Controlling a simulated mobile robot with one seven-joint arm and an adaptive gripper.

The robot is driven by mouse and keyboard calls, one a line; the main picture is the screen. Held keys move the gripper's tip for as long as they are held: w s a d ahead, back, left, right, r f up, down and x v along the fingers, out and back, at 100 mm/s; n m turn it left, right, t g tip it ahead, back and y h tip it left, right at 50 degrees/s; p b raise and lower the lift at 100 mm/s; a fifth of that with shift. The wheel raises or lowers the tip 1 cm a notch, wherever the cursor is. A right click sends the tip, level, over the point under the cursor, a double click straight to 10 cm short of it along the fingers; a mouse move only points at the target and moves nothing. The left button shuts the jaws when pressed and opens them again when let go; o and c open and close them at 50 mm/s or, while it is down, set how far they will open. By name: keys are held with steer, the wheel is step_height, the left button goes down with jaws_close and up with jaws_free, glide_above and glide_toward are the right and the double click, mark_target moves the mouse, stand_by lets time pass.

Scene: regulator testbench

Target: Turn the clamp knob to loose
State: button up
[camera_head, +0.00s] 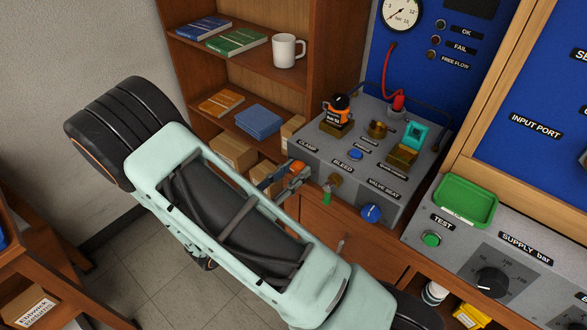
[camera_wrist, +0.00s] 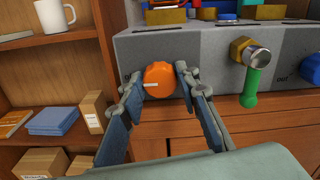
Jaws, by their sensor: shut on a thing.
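The clamp knob is an orange round knob (camera_wrist: 159,77) on the front face of the grey testbench box (camera_wrist: 207,65), at its left end. A white mark on the knob lies roughly horizontal, pointing left. My gripper (camera_wrist: 158,80) is shut on the knob, with one fingertip on its left and one on its right. In the head view the knob (camera_head: 297,166) shows only in part beside my gripper (camera_head: 288,178), below the CLAMP label (camera_head: 308,146). My arm hides much of the lower middle of that view.
Right of the knob, a brass fitting with a green lever (camera_wrist: 250,88) and a blue knob (camera_head: 371,213) stick out from the box front. A wooden shelf (camera_head: 240,85) with a mug (camera_head: 288,50), books and cartons stands at the left. Wooden drawers (camera_wrist: 190,138) lie below.

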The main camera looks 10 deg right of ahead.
stand_by(0.3)
steer(key=o, duration=1.2)
steer(key=shift+c, duration=0.2)
steer(key=v, duration=1.2)
